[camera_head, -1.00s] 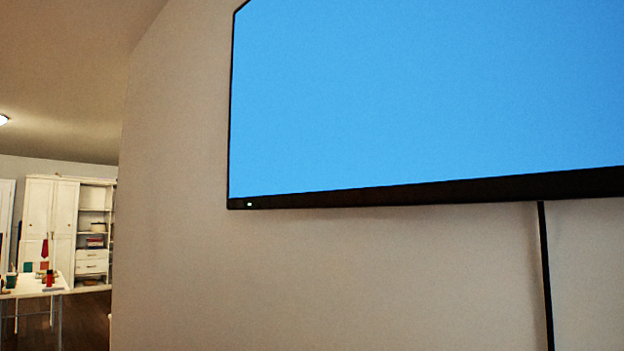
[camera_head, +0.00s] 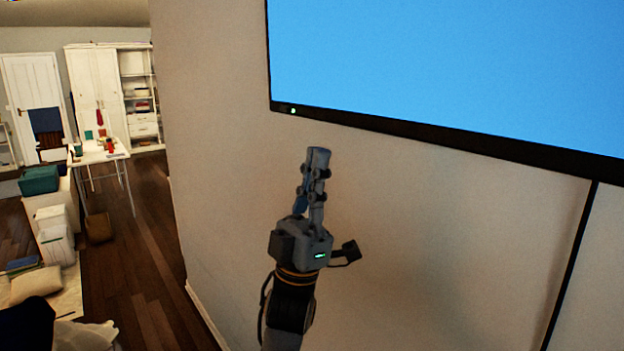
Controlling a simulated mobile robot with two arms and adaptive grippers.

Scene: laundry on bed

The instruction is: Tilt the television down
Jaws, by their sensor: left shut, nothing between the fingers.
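The television (camera_head: 440,70) hangs on the wall at the upper right, with a lit blue screen and a thin black frame. Its top and right side are out of view. A small light shows at the lower left corner of the frame. My left gripper (camera_head: 318,155) points up, below the lower edge of the television near that corner. Its fingers are shut and empty, and a gap shows between the fingertips and the frame. My right gripper is not in view.
A black cable strip (camera_head: 572,265) runs down the wall below the television. The wall's edge is left of my arm. Beyond it are a wooden floor (camera_head: 150,270), a white table (camera_head: 97,155), a wardrobe (camera_head: 95,85), boxes and a pillow (camera_head: 36,284).

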